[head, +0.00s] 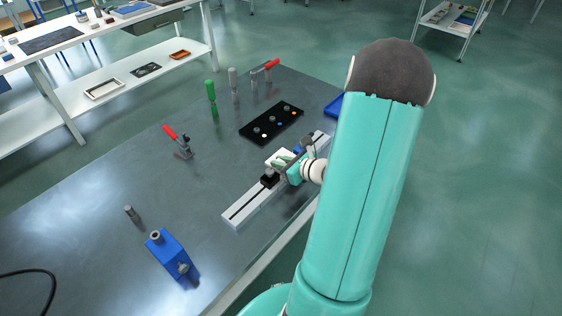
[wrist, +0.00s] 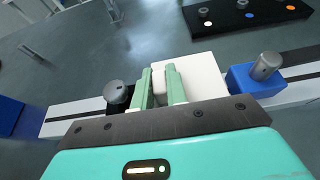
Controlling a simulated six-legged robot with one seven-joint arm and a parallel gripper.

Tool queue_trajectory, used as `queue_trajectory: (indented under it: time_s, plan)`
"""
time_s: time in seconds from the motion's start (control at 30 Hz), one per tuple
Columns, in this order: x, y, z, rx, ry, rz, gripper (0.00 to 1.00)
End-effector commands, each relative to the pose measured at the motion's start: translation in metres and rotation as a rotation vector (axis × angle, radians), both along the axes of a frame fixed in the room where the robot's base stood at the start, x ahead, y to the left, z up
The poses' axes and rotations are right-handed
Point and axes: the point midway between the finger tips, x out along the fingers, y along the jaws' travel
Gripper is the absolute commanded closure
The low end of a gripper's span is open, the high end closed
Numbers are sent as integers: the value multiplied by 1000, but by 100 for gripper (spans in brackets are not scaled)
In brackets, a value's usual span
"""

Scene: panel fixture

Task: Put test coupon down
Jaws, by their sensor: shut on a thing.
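A pale off-white block, which I take for the test coupon (wrist: 205,80), sits at the fingertips in the wrist view. My gripper (wrist: 160,78) has its two green fingers closed on a narrow part of it. In the head view my gripper (head: 288,162) is over the silver slotted rail (head: 245,202). The coupon lies between a black block with a grey knob (wrist: 117,93) and a blue block with a grey knob (wrist: 262,70). I cannot tell whether its underside touches the rail.
A black panel (head: 258,128) with coloured dots lies behind the rail. Red-handled clamps (head: 183,150) and a green-handled tool (head: 211,95) stand on the grey table. A blue fixture (head: 172,255) stands at the front. The table's left middle (head: 90,205) is clear.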

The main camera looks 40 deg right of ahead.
Motion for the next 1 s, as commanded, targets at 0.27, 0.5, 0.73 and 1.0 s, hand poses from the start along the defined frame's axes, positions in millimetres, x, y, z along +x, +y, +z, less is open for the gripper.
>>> queue_trajectory:
  time_s: [0.27,0.5,0.73,1.0]
  plan:
    - [0,0,-3,0,-1,0,100]
    - [0,0,-8,-1,-1,0,100]
    - [0,0,-12,0,-1,0,100]
    - [0,1,-12,2,-1,4,60]
